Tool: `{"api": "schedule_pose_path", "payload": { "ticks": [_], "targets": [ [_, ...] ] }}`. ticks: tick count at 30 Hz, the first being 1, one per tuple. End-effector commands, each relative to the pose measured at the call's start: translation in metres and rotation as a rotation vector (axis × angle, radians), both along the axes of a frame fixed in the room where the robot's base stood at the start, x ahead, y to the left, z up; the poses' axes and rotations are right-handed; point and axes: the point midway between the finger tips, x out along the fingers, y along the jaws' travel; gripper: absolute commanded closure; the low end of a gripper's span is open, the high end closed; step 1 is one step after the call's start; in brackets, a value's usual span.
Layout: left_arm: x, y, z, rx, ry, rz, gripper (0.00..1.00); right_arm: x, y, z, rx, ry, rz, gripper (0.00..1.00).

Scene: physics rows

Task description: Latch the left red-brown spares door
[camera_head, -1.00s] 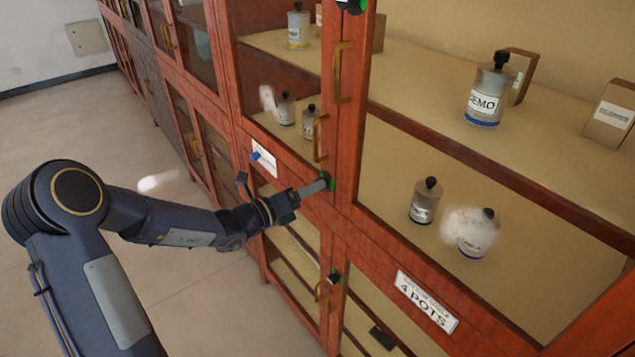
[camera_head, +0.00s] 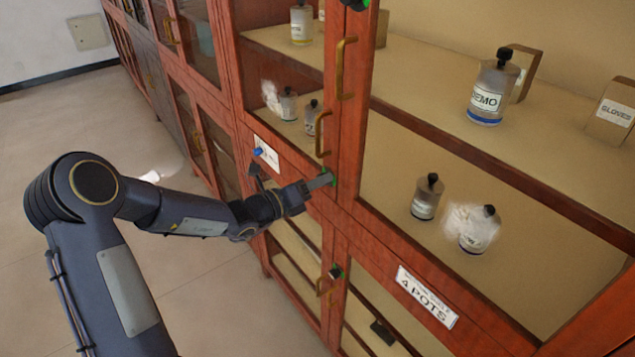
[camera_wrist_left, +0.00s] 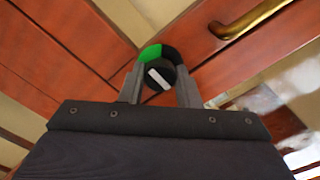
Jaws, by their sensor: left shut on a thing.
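The left red-brown spares door (camera_head: 285,150) has a glazed panel, a wooden rail with a white label and a brass handle (camera_head: 322,135). It looks closed against the frame. My left gripper (camera_head: 326,179) is at the door's inner edge, below that handle. In the left wrist view its two fingers (camera_wrist_left: 160,85) are shut on a round black latch knob (camera_wrist_left: 161,76) with a white bar, which stands slanted. A green and black ring (camera_wrist_left: 151,52) shows behind the knob. In the head view the fingers hide most of the knob. My right gripper is not in view.
The right door has a brass handle (camera_head: 346,68) and shelves with grey bottles (camera_head: 491,88) behind it. Another latch knob (camera_head: 335,271) sits lower down, above a small handle. A "4 POTS" label (camera_head: 427,297) is on the right. The floor (camera_head: 60,130) at left is clear.

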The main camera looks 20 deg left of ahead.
Motion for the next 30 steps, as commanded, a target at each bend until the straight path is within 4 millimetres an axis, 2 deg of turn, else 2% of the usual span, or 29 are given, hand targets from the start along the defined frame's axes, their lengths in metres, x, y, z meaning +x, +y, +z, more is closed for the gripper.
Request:
{"api": "schedule_pose_path", "payload": {
  "ticks": [5, 11, 30],
  "targets": [
    [0.0, 0.0, -0.002, 0.034, -0.026, 0.0, 0.93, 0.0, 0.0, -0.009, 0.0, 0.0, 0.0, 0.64],
    [0.0, 0.0, -0.004, 0.124, -0.1, 0.001, 0.93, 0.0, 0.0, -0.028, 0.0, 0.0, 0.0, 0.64],
    [0.0, 0.0, -0.007, 0.595, -0.469, 0.002, 0.93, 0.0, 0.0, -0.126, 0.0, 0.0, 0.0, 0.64]
  ]
}}
